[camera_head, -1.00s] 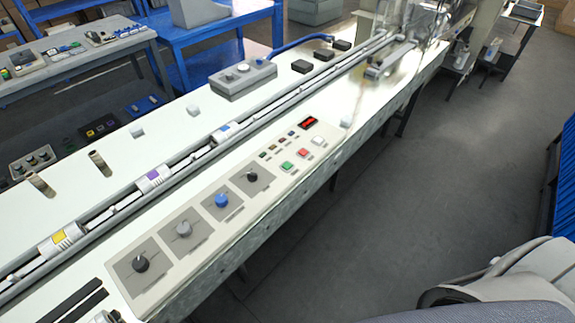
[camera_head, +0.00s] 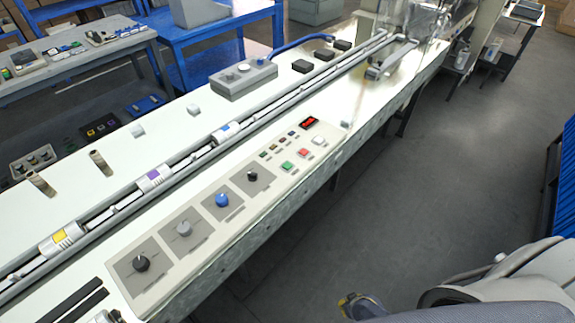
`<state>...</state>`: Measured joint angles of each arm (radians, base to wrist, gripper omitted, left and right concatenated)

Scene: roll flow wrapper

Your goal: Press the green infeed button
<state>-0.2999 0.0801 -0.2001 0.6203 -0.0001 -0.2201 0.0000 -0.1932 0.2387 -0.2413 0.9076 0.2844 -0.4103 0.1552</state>
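The green button (camera_head: 287,166) sits on the sloped control panel (camera_head: 190,262) at the front edge of the machine bench. A red button (camera_head: 303,153) and a white button (camera_head: 318,141) lie beside it toward the upper right. My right gripper (camera_head: 352,304) shows only in part at the bottom edge, low and to the right of the panel, well apart from the green button. Its fingers are too small and cut off to tell open from shut. My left gripper is not in view.
Four-dial controls, including a blue knob (camera_head: 222,199), fill the panel's lower left. An infeed channel (camera_head: 120,203) with wrapped items runs behind it. A grey button box (camera_head: 243,77) stands on the bench. The floor (camera_head: 430,180) right of the bench is clear.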

